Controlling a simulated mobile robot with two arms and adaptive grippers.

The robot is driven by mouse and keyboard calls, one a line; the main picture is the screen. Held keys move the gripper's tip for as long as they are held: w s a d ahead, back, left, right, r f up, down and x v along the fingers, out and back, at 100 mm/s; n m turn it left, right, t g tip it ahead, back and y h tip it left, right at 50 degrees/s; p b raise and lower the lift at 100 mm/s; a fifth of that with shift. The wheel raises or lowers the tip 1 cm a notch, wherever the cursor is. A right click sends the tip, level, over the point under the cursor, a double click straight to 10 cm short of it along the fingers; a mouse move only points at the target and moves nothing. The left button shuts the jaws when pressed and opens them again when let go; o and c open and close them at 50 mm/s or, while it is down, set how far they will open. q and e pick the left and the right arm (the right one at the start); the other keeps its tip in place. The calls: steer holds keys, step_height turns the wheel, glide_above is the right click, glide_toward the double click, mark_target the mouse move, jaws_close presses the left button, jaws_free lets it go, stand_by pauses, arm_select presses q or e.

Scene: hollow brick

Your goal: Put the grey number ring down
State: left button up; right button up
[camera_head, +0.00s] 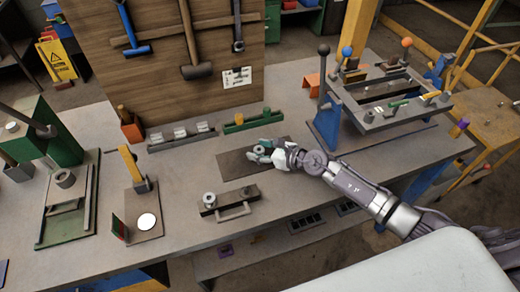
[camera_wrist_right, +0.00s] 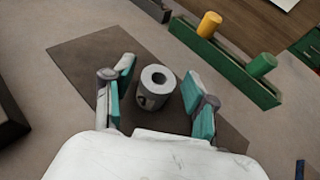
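The grey number ring (camera_wrist_right: 146,101), a short grey cylinder with a round hole in its top, stands upright on the dark mat (camera_wrist_right: 85,55) in the right wrist view. A dark mark shows on its side. My right gripper (camera_wrist_right: 158,92) is open, with one teal-padded finger on each side of the ring and a visible gap to both. In the head view my right gripper (camera_head: 262,153) is low over the mat (camera_head: 232,166), and the ring is partly covered by the fingers. My left gripper is not in view.
A green rack (camera_head: 247,124) with pegs stands behind the mat, beside a grey rack (camera_head: 181,138). A dark block with a grey handle (camera_head: 232,211) lies in front. A blue-legged frame (camera_head: 390,112) stands at right. The mat's left part is bare.

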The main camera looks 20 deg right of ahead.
steer(key=shift+r, duration=0.1)
steer(key=shift+r+p, duration=0.25)
steer(key=shift+p, duration=0.05)
steer(key=v, duration=1)
steer(key=shift+s+d+b, duration=0.25)
steer(key=shift+s+b, duration=0.15)
steer(key=shift+s+d+r, duration=0.3)
steer(key=shift+s+r, duration=0.05)
